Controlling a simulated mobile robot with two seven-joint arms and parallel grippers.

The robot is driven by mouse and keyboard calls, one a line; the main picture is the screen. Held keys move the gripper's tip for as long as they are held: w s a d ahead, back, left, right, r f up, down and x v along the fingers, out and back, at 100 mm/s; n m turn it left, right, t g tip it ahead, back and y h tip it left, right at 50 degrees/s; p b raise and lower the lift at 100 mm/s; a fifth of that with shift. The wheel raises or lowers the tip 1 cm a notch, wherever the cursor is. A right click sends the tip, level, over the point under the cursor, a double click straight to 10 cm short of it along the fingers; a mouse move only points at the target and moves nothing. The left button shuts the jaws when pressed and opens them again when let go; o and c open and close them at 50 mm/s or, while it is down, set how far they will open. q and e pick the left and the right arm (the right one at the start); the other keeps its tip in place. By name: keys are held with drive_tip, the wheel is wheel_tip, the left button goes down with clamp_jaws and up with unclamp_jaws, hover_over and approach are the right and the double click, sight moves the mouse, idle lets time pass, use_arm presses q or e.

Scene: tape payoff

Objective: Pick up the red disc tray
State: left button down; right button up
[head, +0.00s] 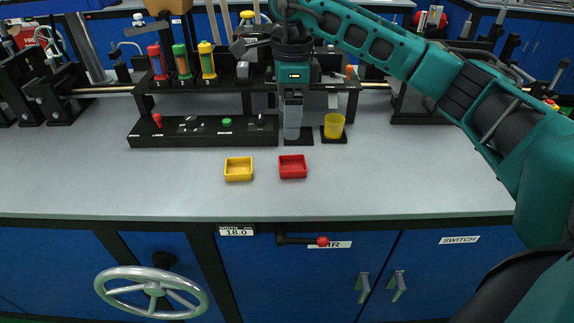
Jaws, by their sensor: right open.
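The red disc tray (293,168) is a small, shallow, square-sided dish on the grey bench top, near the middle of the head view. No disc can be made out in it. My right gripper (292,130) points down behind the tray, apart from it, in front of the black rack. Its jaws are open, and I see nothing held between them. My left gripper is not in view.
A yellow tray (238,170) sits just left of the red one. A yellow cup (334,126) stands on a black pad at the right. A black control panel (204,132) lies behind the trays. The bench top (420,180) is clear to the right and in front.

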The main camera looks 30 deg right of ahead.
sight(292, 169)
drive_tip(key=f, duration=0.8)
drive_tip(key=d+f, duration=0.1)
drive_tip(key=f, duration=0.3)
drive_tip(key=shift+w+f, duration=0.1)
drive_tip(key=shift+f, duration=0.05)
drive_tip(key=c, duration=1.1)
drive_tip(key=shift+c, duration=0.2)
